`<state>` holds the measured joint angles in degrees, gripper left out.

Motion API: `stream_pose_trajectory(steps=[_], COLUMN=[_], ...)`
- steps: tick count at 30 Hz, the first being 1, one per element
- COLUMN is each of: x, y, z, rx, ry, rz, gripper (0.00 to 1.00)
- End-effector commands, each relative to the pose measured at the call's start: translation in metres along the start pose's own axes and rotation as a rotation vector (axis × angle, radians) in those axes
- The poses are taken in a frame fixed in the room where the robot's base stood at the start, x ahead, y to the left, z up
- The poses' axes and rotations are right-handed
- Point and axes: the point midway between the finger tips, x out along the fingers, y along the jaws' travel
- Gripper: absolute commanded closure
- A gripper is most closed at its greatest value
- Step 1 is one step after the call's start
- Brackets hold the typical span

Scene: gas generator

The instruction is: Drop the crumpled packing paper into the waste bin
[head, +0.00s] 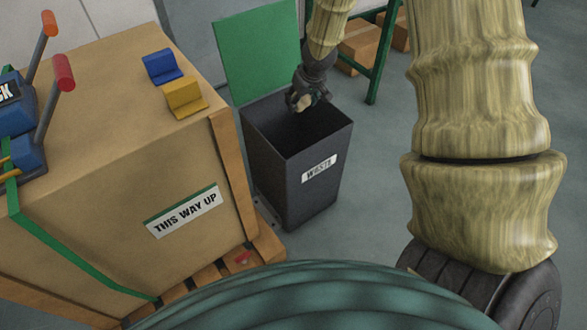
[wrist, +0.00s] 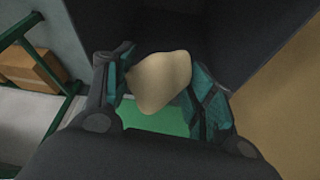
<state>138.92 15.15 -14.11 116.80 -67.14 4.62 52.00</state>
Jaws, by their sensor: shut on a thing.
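The waste bin (head: 310,185) is a dark open-topped box with a "WASTE" label on its front, standing on the floor. My gripper (head: 300,102) is over the bin's opening, near its back rim, pointing down. In the wrist view my gripper (wrist: 162,88) has both fingers pressed on the crumpled packing paper (wrist: 160,82), a cream rounded lump. The paper also shows small and pale in the head view (head: 304,102). The bin's dark inside lies beyond the paper in the wrist view. How far the paper is from the rim's height is hard to tell.
A large crate (head: 110,130) marked "THIS WAY UP" stands on a wooden pallet left of the bin, close to it. Blue (head: 162,66) and yellow (head: 185,98) blocks sit on it. A green panel (head: 258,55) rises behind the bin. A green-framed rack (head: 376,60) with cartons stands behind.

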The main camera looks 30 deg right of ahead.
Motion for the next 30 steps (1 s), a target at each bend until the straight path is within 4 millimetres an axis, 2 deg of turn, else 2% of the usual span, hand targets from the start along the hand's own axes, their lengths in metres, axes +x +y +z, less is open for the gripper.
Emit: stream_pose_trajectory(steps=[18, 30], x=[0.046, 0.052], y=[0.000, 0.000], z=[0.019, 0.022], rx=[-0.001, 0.000], ry=[0.000, 0.000], rz=[-0.001, 0.000], gripper=[0.57, 0.57])
